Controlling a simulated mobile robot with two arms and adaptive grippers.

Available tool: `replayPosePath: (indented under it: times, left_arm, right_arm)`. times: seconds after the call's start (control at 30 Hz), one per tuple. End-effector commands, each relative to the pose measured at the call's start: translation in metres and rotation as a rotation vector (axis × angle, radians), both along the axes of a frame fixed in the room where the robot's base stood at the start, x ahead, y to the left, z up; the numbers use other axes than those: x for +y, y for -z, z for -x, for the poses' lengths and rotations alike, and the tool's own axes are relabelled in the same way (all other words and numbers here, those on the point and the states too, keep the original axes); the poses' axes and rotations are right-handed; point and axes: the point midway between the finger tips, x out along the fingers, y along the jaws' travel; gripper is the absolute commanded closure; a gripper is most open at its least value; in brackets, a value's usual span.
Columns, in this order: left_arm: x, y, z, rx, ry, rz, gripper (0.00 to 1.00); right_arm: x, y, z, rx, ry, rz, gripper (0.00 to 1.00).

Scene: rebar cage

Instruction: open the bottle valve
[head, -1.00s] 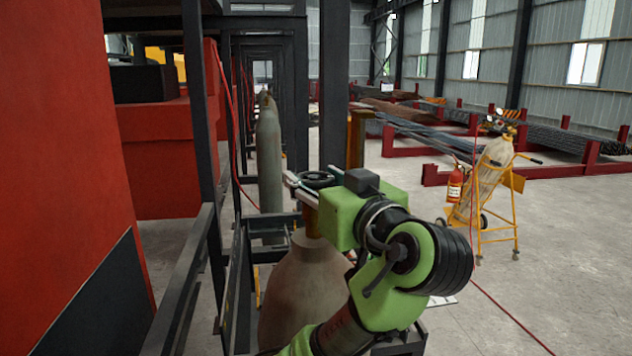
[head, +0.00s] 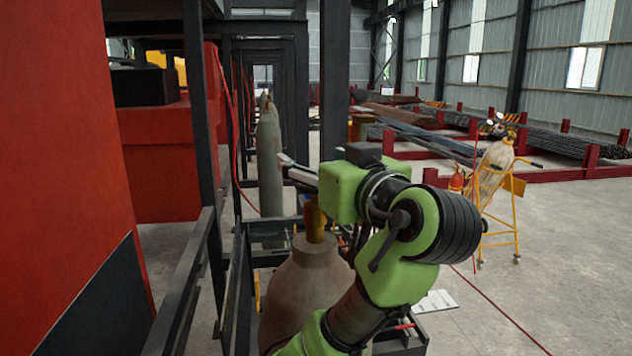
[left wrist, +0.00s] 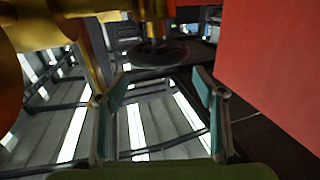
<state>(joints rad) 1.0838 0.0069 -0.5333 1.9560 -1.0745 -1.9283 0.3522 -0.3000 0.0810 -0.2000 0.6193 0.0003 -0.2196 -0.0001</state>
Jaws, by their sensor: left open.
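The gas bottle (head: 300,290) stands upright, tan-grey, at the lower middle of the head view. Its brass valve (head: 314,222) rises from the neck. The valve's dark round handwheel (left wrist: 155,54) shows in the left wrist view, just past the fingertips and roughly midway between them. In the head view the handwheel is hidden by my left gripper. My left gripper (head: 288,168) is at the top of the valve, coming from the right. In the left wrist view its two fingers (left wrist: 160,82) are spread, with nothing held between them. My right gripper is not in view.
A dark steel frame (head: 190,290) and a red block (head: 60,150) stand to the left. Another grey cylinder (head: 269,160) is behind the bottle. A yellow trolley (head: 510,225) with a cylinder and a red extinguisher (head: 457,180) stand at the right. Open floor lies at the lower right.

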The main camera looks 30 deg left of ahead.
Motion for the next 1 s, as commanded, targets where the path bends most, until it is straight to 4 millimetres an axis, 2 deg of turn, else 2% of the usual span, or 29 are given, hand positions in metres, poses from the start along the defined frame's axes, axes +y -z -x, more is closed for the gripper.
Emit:
replayPosePath:
  times: [0.1, 0.3, 0.77, 0.87, 0.97, 1.0]
  left_arm:
    - [0.000, -0.025, 0.000, -0.001, 0.000, 0.003, 0.37]
    - [0.000, -0.052, 0.000, 0.000, 0.000, 0.001, 0.37]
    - [-0.001, -0.063, -0.001, -0.002, 0.000, -0.012, 0.37]
    - [-0.008, -0.089, -0.002, -0.033, 0.011, -0.098, 0.37]
    - [-0.029, -0.143, -0.003, -0.092, 0.026, -0.287, 0.37]
    - [-0.042, -0.170, -0.002, -0.122, 0.031, -0.388, 0.37]
  right_arm:
    - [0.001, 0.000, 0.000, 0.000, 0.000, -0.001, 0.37]
    - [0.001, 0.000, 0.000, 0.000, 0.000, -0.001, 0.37]
    - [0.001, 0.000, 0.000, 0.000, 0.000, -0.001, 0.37]
    - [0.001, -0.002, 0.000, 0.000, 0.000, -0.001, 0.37]
    - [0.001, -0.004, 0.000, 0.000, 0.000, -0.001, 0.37]
    - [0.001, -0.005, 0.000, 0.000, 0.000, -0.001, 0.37]
